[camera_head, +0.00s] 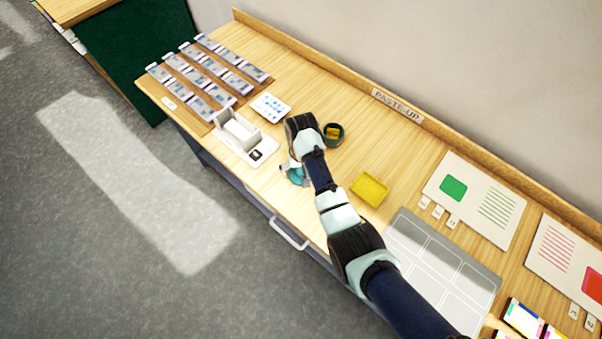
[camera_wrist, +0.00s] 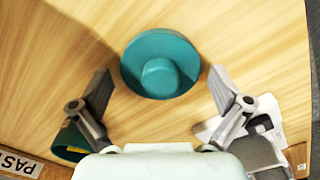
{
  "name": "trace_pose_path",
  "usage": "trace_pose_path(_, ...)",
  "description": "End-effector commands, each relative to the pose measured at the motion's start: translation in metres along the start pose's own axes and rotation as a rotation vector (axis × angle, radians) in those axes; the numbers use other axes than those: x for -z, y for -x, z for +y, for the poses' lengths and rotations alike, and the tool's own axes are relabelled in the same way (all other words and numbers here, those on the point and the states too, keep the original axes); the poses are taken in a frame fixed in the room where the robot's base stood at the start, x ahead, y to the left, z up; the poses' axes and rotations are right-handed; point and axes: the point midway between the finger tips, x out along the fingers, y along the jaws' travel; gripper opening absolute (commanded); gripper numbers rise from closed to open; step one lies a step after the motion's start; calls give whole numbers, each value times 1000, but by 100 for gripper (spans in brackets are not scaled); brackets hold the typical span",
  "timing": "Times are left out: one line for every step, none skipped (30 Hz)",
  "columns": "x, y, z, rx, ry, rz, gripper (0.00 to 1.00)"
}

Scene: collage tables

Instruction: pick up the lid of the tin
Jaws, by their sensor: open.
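The lid (camera_wrist: 148,48) is a round teal disc with a raised round knob in its middle. It lies flat on the wooden table in the wrist view. In the head view a teal part of it (camera_head: 297,175) shows beside my arm, which partly hides it. The dark green tin (camera_head: 341,141) stands open with something yellow inside; its side also shows at the lower left of the wrist view (camera_wrist: 70,143). My gripper (camera_wrist: 160,74) is open above the lid, one finger on each side, apart from it and empty.
A white device (camera_head: 262,153) stands left of the lid, near my right-hand finger in the wrist view (camera_wrist: 262,122). A yellow tray (camera_head: 369,189) and grey panel (camera_head: 405,232) lie to the right. A card of blue marks (camera_head: 271,107) and slotted strips lie further left.

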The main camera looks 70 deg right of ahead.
Motion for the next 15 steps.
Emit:
trace_pose_path(0, 1, 0, 0, 0, 0, 100)
trace_pose_path(0, 1, 0, 0, 0, 0, 100)
trace_pose_path(0, 1, 0, 0, 0, 0, 100)
trace_pose_path(0, 1, 0, 0, 0, 0, 95)
trace_pose_path(0, 1, 0, 0, 0, 0, 90)
trace_pose_path(0, 1, 0, 0, 0, 0, 83)
trace_pose_path(0, 1, 0, 0, 0, 0, 78)
trace_pose_path(0, 1, 0, 0, 0, 0, 73)
trace_pose_path(0, 1, 0, 0, 0, 0, 67)
trace_pose_path(0, 1, 0, 0, 0, 0, 62)
trace_pose_path(0, 1, 0, 0, 0, 0, 57)
trace_pose_path(0, 0, 0, 0, 0, 0, 56)
trace_pose_path(0, 0, 0, 0, 0, 0, 55)
trace_pose_path(0, 0, 0, 0, 0, -1, 55)
trace_pose_path(-1, 0, 0, 0, 0, -1, 55)
